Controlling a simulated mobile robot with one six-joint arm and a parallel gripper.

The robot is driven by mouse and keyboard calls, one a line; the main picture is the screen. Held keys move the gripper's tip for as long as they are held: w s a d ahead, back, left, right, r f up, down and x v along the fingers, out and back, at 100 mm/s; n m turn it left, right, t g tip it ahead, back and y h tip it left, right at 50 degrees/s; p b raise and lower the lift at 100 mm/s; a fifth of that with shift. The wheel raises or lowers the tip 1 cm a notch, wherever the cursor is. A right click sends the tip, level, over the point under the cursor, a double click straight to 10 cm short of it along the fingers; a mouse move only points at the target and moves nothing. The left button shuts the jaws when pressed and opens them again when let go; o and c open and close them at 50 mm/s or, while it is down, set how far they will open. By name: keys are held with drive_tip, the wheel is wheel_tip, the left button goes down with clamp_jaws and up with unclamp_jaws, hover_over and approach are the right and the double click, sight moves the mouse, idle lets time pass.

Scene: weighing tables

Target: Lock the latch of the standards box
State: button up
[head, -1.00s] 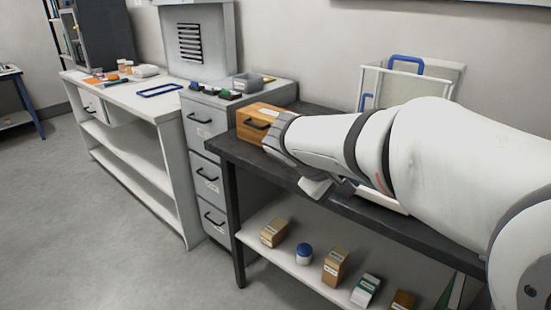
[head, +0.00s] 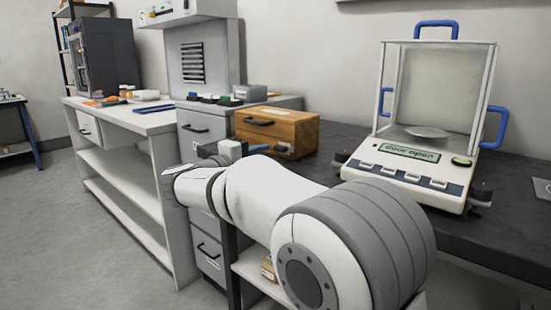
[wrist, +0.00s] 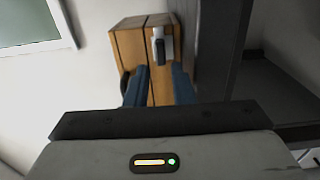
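The wooden standards box (head: 285,134) sits on the dark table at its left end, with a black handle on its front. In the wrist view the box (wrist: 131,45) stands ahead of my gripper, and a metal latch (wrist: 160,45) shows near its upper right part. My gripper (wrist: 159,72) is open, its two blue fingers apart and pointing toward the box, with the latch between and beyond them. I cannot tell whether the fingers touch the box. In the head view my arm partly hides the area in front of the box.
A balance (head: 405,170) with glass walls and blue handles stands right of the box; its display reads "door open". A grey drawer cabinet (head: 203,130) with small items stands to the left, beside a white bench (head: 130,120). Floor at left is clear.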

sight(278, 150)
drive_tip(key=b+x, duration=0.1)
drive_tip(key=x, duration=0.4)
drive_tip(key=shift+d, duration=0.1)
clamp_jaws()
